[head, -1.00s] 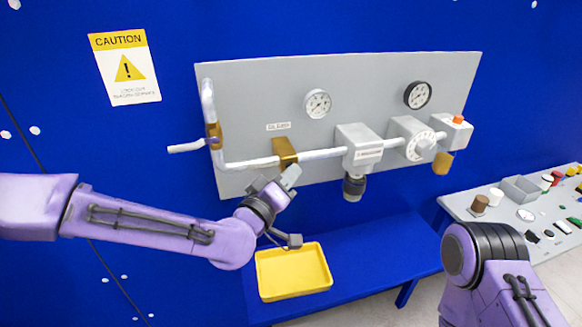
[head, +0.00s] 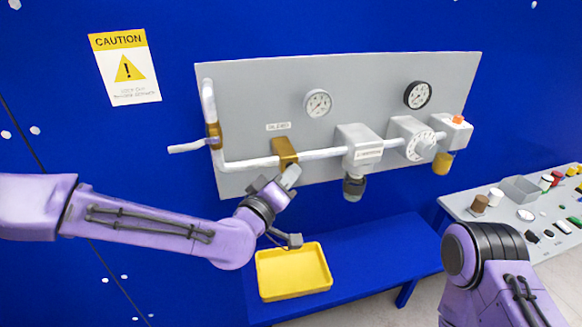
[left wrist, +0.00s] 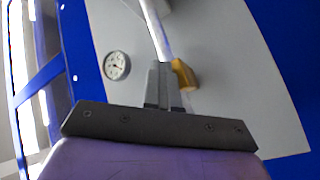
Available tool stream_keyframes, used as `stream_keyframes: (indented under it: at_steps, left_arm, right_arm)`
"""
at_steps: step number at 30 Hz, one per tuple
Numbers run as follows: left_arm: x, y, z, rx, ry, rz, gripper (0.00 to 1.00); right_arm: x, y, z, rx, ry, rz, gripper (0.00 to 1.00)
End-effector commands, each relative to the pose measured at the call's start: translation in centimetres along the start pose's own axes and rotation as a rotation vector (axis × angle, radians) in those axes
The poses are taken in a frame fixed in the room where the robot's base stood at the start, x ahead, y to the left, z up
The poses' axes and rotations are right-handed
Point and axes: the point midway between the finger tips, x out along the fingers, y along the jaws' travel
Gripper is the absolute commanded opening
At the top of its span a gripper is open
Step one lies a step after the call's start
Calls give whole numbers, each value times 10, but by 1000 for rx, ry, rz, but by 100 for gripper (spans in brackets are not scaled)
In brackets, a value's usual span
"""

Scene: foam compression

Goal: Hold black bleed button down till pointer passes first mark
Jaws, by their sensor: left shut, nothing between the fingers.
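My left gripper (head: 290,177) is shut and empty, with its tip at the lower front of the brass block (head: 284,151) on the pipe. In the left wrist view the shut fingers (left wrist: 164,85) point at the pipe beside the brass block (left wrist: 184,74). The black bleed button does not show; the fingers may cover it. I cannot tell whether they touch or press anything. The white-faced left gauge (head: 318,103) shows right of the block and also in the left wrist view (left wrist: 117,65). Its pointer is too small to read. My right gripper is out of view.
The grey panel (head: 240,85) carries a pipe, a lever handle (head: 186,147), a grey filter housing (head: 358,147), a dial regulator (head: 412,138) and a black-rimmed gauge (head: 417,95). A yellow tray (head: 262,275) sits on the blue shelf below. A side table (head: 505,213) holds several small parts.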

Motion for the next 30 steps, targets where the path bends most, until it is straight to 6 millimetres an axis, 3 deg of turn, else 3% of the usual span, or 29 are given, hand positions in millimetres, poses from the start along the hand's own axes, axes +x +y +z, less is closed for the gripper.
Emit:
stream_keyframes:
  at_steps: [30]
  left_arm:
    - [-16,10,13,-1,-1,1,0]
  right_arm:
    - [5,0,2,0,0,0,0]
